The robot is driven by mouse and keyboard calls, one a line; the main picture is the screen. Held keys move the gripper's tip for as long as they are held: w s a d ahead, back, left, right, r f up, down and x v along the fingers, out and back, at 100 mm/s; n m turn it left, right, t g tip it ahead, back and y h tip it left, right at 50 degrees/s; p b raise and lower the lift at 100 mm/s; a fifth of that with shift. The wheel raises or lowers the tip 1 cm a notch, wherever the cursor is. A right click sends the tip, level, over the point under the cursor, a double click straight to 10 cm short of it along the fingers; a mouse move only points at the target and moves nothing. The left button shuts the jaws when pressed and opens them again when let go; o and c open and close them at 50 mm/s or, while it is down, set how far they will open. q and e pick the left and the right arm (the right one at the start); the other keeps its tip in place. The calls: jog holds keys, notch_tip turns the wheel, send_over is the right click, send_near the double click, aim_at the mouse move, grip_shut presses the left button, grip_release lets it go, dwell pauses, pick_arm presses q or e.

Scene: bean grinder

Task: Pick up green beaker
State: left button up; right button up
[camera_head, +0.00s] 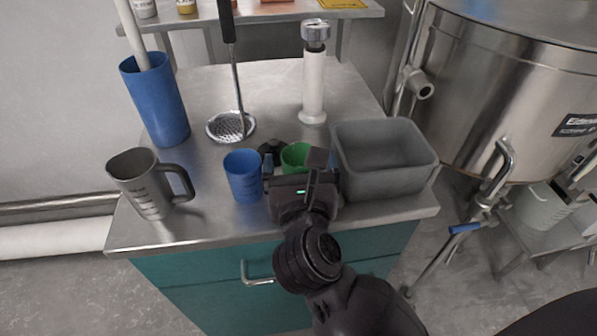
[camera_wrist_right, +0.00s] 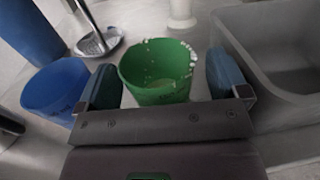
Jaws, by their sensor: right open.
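The green beaker (camera_head: 295,156) stands on the steel table, partly hidden behind my right gripper (camera_head: 300,166) in the head view. In the right wrist view the green beaker (camera_wrist_right: 158,72) stands between the two blue-padded fingers of my open right gripper (camera_wrist_right: 164,85), with gaps on both sides. Its inside shows pale specks near the rim. A blue beaker (camera_head: 243,175) stands just left of the gripper; it also shows in the right wrist view (camera_wrist_right: 58,90). My left gripper is not in view.
A grey bin (camera_head: 385,185) stands close to the right of my gripper. A grey jug (camera_head: 146,184), tall blue container (camera_head: 158,100), metal strainer (camera_head: 231,127) and white cylinder with metal top (camera_head: 314,88) share the table (camera_head: 195,225). A large steel tank (camera_head: 500,80) is at right.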

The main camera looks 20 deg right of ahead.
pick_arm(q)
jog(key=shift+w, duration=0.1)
pick_arm(e)
jog(key=shift+w, duration=0.15)
jog(key=shift+c, duration=0.4)
jog(key=c, duration=0.9)
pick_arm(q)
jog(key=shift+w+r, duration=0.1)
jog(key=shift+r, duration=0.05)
pick_arm(e)
jog(key=shift+r, duration=0.2)
jog(key=shift+c, duration=0.2)
jog(key=shift+r+p, duration=0.45)
jog(key=shift+r, duration=0.6)
pick_arm(q)
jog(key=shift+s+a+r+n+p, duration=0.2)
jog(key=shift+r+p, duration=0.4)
jog(key=shift+p, duration=0.45)
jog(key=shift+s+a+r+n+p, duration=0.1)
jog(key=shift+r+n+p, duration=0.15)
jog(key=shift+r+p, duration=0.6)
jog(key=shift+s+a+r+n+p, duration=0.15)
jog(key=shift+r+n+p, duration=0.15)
jog(key=shift+p, duration=1)
pick_arm(e)
notch_tip(320, 180, up, 18)
jog(key=shift+f, duration=0.25)
